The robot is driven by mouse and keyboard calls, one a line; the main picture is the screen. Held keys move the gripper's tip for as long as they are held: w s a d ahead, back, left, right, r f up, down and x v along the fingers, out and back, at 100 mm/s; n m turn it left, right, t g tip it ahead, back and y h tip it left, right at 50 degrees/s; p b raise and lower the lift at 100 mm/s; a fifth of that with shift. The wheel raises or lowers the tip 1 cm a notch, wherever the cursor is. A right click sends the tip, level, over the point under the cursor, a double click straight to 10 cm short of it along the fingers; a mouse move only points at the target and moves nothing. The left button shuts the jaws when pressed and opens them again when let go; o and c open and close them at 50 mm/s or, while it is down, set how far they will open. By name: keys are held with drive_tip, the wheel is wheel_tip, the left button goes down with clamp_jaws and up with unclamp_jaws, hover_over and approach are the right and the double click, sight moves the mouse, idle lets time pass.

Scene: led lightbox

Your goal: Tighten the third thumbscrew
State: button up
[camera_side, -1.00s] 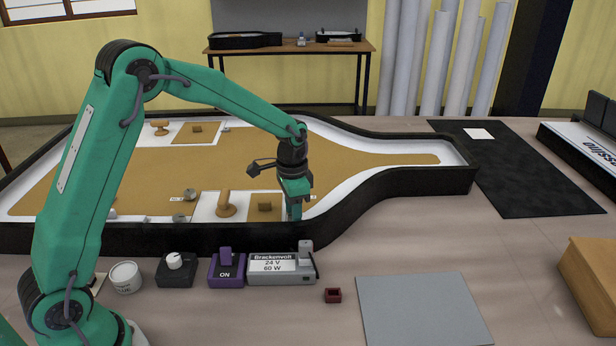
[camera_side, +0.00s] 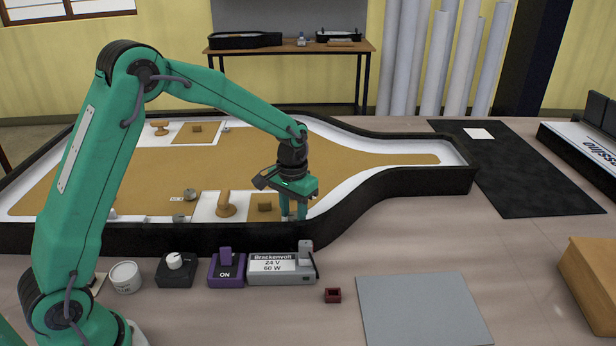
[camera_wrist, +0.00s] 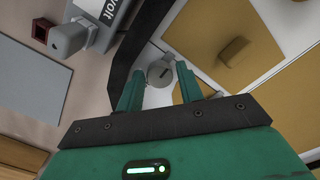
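A grey round thumbscrew (camera_wrist: 160,74) with a dark slot shows in the wrist view, in a white strip near the lightbox's black wall. My gripper (camera_wrist: 160,69) has its two green fingers apart, one on each side of the thumbscrew in this view, with gaps visible. I cannot tell whether the fingertips are level with it. In the side view my gripper (camera_side: 294,216) points down inside the near wall, and the thumbscrew is hidden there. Other small grey knobs stand further left, one by a white label (camera_side: 190,194) and one near the wall (camera_side: 178,218).
The bottle-shaped lightbox (camera_side: 400,189) has a raised black wall close to my fingers. A wooden-handled panel (camera_side: 265,207) and a wooden knob (camera_side: 226,205) are just left. The power supply (camera_side: 282,268), purple switch (camera_side: 227,268) and dark red box (camera_side: 333,295) stand in front.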

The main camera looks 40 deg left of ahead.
sight(295, 215)
drive_tip(key=n, duration=0.3)
drive_tip(key=shift+w+d+r+n, duration=0.2)
drive_tip(key=shift+w+n, duration=0.05)
drive_tip(key=shift+n, duration=0.15)
drive_tip(key=n, duration=0.6)
drive_tip(key=shift+s+a+f+n, duration=0.1)
drive_tip(key=shift+s+n, duration=0.05)
drive_tip(key=shift+n, duration=0.25)
drive_tip(key=n, duration=0.3)
drive_tip(key=shift+n, duration=0.3)
drive_tip(key=shift+r, duration=0.3)
wheel_tip(295, 215, up, 7)
drive_tip(key=shift+r, duration=0.1)
drive_tip(key=shift+s+r+m+t, duration=1.6)
drive_tip(key=shift+s+r+m, duration=3)
drive_tip(key=shift+s, duration=2.6)
drive_tip(key=s+m+t, duration=0.2)
drive_tip(key=s+m, duration=0.3)
drive_tip(key=s, duration=0.5)
drive_tip(key=shift+s+a+r, duration=0.25)
drive_tip(key=shift+r, duration=0.05)
